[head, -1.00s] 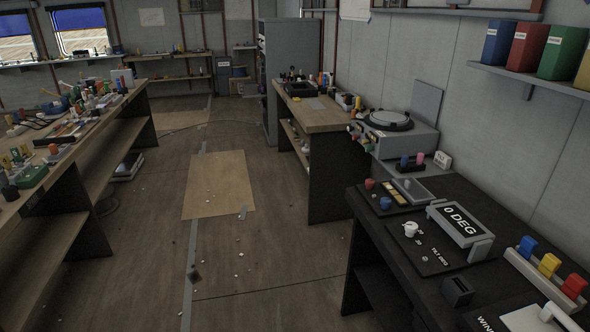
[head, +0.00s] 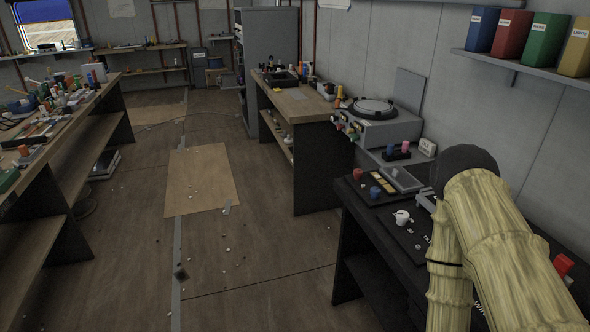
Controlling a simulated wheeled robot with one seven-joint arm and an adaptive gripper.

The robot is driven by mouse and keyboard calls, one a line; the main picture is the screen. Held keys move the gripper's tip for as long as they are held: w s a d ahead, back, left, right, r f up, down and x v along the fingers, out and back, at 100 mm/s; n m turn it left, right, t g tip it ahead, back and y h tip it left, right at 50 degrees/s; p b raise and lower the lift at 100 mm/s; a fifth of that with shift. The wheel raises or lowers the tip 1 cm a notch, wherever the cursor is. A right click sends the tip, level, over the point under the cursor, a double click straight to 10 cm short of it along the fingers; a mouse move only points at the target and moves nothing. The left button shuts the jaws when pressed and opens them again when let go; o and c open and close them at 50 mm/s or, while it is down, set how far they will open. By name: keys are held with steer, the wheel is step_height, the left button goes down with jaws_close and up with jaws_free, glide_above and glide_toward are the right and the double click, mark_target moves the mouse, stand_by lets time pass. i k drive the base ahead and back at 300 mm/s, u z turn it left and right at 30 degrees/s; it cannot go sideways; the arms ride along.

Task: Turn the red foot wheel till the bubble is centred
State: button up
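A small red knob (head: 358,174), which looks like the red foot wheel, stands on a dark plate at the far left corner of the black bench. A blue knob (head: 375,192) stands just in front of it. A yellowish strip (head: 382,183) lies beside the knobs; it may be the level, but it is too small to make out a bubble. My arm, in a tan sleeve, reaches in at the lower right, to the right of the knobs. My gripper is not in view. Nothing of mine touches the red knob.
A white knob (head: 402,217) stands on the bench between the blue knob and my arm. A grey shallow tray (head: 402,179) and a turntable-like unit (head: 375,118) lie behind. Coloured binders (head: 511,35) fill a wall shelf. The floor to the left is open.

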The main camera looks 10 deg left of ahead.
mark_target(358, 173)
steer(key=u, duration=0.1)
steer(key=i, duration=1)
steer(key=u, duration=0.05)
